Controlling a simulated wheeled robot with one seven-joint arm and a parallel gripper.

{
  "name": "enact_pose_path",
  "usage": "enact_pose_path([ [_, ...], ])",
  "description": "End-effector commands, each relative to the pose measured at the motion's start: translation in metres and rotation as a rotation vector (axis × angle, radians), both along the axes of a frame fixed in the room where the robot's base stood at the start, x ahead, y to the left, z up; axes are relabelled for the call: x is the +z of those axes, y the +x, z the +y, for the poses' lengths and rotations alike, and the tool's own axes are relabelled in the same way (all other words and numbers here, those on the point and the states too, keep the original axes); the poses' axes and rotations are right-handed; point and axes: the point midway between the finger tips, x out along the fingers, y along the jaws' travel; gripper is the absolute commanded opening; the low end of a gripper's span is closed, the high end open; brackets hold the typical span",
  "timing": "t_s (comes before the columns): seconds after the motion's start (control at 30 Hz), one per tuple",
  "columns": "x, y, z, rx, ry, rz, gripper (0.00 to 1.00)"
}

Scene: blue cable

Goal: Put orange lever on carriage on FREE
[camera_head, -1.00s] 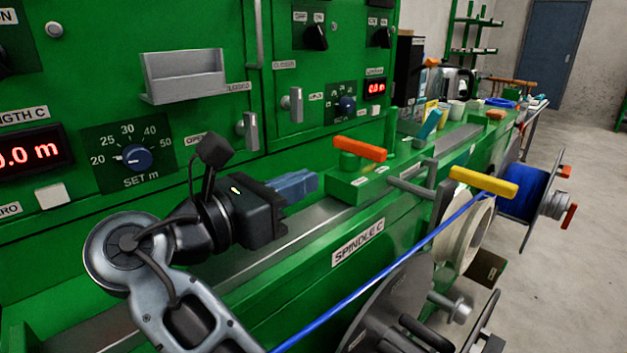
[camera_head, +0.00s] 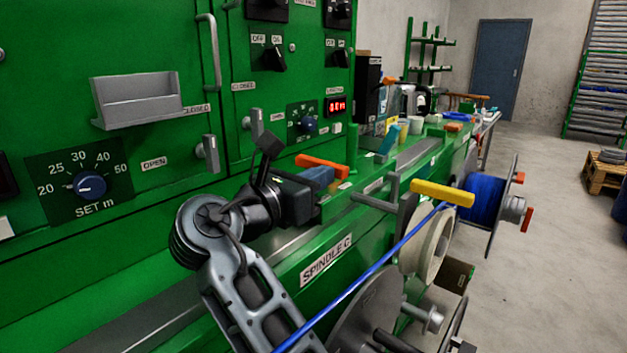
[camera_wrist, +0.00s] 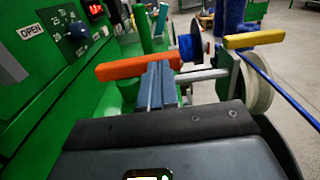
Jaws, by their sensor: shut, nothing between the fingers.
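The orange lever (camera_head: 322,166) is a bar on top of the green carriage on the rail of the machine. In the wrist view the orange lever (camera_wrist: 144,66) lies across the picture, just beyond my fingertips. My gripper (camera_head: 328,178) has blue fingers, closed together and empty, close beside the lever in the head view. In the wrist view my gripper (camera_wrist: 160,72) points at the lever's right part; whether it touches cannot be told. The carriage is largely hidden behind my gripper, and its FREE marking cannot be read.
A yellow lever (camera_head: 442,192) and a grey bar (camera_head: 376,200) stand to the right. A blue cable (camera_head: 365,275) runs past my arm to a blue spool (camera_head: 484,198). The green panel (camera_head: 160,60) with knobs rises at the left. Open floor lies at the right.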

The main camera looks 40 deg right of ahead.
Motion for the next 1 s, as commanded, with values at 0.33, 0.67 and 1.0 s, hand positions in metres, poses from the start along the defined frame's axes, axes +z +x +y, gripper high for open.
enact_pose_path([
  [0.33,0.004,-0.001,-0.002,0.025,-0.002,0.003,0.00],
  [0.67,0.007,-0.005,-0.010,0.157,-0.002,0.005,0.00],
  [1.0,0.007,-0.007,-0.019,0.246,0.000,0.003,0.00],
])
